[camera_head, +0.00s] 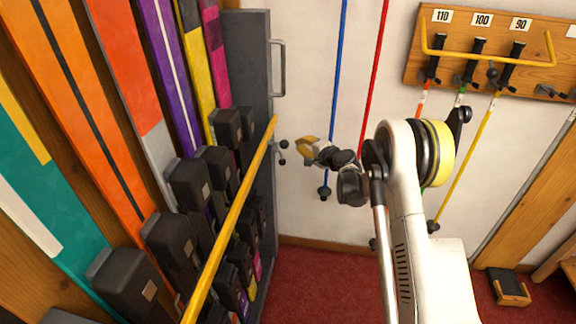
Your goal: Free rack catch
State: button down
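The ski rack on the left has a yellow bar (238,205) running across the front of its skis. The bar's far end meets the grey upright panel (257,60). A small dark catch with round knobs (283,151) sits at that end, just right of the bar. My gripper (304,148) is just right of the catch and points left towards it, with yellowish tips. A narrow gap shows between them in this view. Depth and the gap between my fingers are too small to judge. I see nothing clearly held.
Several skis with dark bindings (125,280) stand behind the bar. A grey handle (279,68) is on the upright panel above the catch. Poles hang from a wooden wall rack (460,70) at the right. Red carpet (320,290) below looks clear.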

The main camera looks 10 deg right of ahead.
notch_tip(320, 180, down, 12)
jog(key=w+d+m+t+b, duration=0.1)
jog(key=d+m, duration=0.1)
jog(key=m, duration=0.1)
jog(key=shift+w+f+t, duration=0.2)
jog(key=shift+w+t, duration=0.05)
jog(key=shift+t, duration=0.05)
jog(key=shift+d, duration=0.1)
